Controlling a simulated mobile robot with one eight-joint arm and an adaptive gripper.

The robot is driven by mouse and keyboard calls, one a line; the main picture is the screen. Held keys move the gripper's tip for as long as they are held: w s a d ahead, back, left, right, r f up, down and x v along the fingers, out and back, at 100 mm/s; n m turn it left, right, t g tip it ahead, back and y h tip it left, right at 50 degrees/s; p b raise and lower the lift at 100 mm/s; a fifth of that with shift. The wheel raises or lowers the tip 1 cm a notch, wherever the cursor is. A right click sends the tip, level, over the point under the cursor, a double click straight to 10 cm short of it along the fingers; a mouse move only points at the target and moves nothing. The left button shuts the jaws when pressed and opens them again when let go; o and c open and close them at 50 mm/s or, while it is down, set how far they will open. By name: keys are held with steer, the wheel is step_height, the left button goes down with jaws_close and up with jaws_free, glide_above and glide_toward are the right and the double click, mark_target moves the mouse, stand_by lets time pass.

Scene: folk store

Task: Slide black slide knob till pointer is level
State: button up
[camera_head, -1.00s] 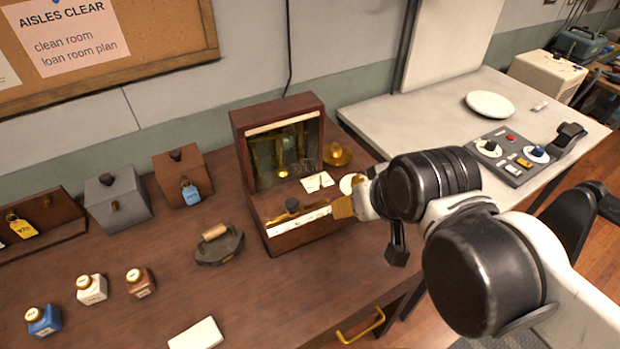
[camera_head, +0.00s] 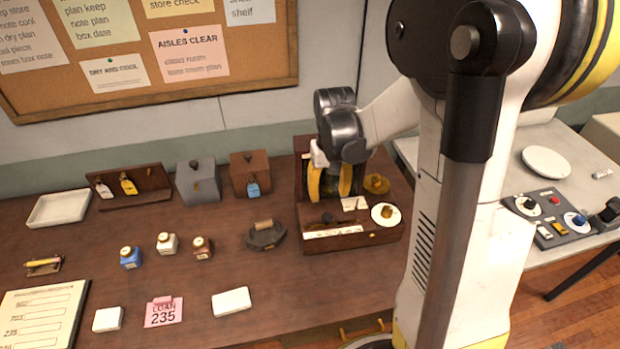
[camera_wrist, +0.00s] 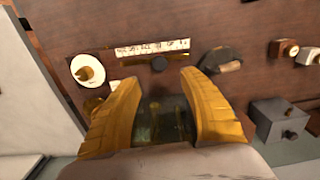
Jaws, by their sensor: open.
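A dark wooden balance case (camera_head: 395,232) stands on the brown bench, with a glazed upright back. Its black slide knob (camera_head: 327,218) sits by a white marked scale strip (camera_head: 333,232) on the front ledge; the wrist view also shows the knob (camera_wrist: 159,63) and strip (camera_wrist: 152,48). My gripper (camera_head: 330,184) is open, its yellow fingers pointing down before the glazed back. In the wrist view, the knob lies just beyond the gap between the fingertips (camera_wrist: 160,80), apart from both. The brass pointer behind the glass is mostly hidden by my gripper, so its tilt cannot be read.
A brown box (camera_head: 250,175) and a grey box (camera_head: 198,184) stand farther left. Bare bench lies in front.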

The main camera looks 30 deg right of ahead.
mark_target(328, 216)
steer(key=shift+f+b, duration=3.45)
steer(key=shift+f, duration=1.5)
steer(key=shift+r, duration=0.15)
steer(key=c, duration=0.9)
